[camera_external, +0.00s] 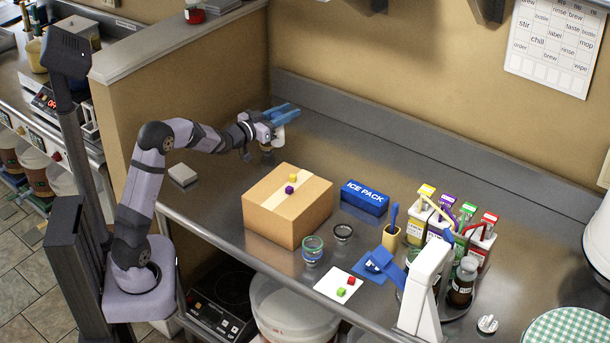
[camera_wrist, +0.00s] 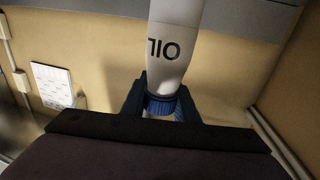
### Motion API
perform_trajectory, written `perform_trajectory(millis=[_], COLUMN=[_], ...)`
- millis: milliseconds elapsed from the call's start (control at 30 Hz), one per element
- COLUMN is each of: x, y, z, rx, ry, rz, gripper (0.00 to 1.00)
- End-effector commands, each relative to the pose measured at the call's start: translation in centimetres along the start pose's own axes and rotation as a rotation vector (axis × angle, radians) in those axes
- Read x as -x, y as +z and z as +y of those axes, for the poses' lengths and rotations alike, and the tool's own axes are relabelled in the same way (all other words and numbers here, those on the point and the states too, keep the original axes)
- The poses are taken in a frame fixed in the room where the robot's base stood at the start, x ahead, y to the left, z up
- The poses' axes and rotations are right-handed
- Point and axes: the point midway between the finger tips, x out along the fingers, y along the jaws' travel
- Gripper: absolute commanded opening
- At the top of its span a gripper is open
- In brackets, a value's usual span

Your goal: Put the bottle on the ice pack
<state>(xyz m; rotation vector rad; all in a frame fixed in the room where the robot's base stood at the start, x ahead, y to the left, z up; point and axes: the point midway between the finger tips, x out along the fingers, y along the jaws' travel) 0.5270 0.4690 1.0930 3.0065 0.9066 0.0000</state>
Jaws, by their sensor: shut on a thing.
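The bottle (camera_wrist: 172,50) is white with dark lettering that seems to read OIL, and has a blue ribbed cap. In the wrist view my gripper (camera_wrist: 160,102) is shut on its cap end, a finger on each side. In the external view my gripper (camera_external: 284,113) is over the back left of the counter, with the white bottle (camera_external: 279,136) hanging below the blue fingers, partly hidden. The ice pack (camera_external: 364,198) is a blue block labelled ICE PACK, lying on the counter to the right of a cardboard box, with its top bare. My gripper is well left of it and higher.
Glass jars (camera_external: 313,250), a yellow cup (camera_external: 390,237) and a bottle caddy stand in front and right. The back strip of counter is clear.

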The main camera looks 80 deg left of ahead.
Motion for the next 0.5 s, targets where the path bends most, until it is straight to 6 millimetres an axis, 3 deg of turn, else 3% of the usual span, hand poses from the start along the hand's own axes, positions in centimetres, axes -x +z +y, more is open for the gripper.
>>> perform_trajectory(millis=[200, 500], x=[-3.2, -6.7], y=[-3.0, -5.4], z=[3.1, 8.1], rx=[0.001, 0.003], ry=[-0.043, -0.123], rz=[0.005, 0.002], gripper=[0.0, 0.0])
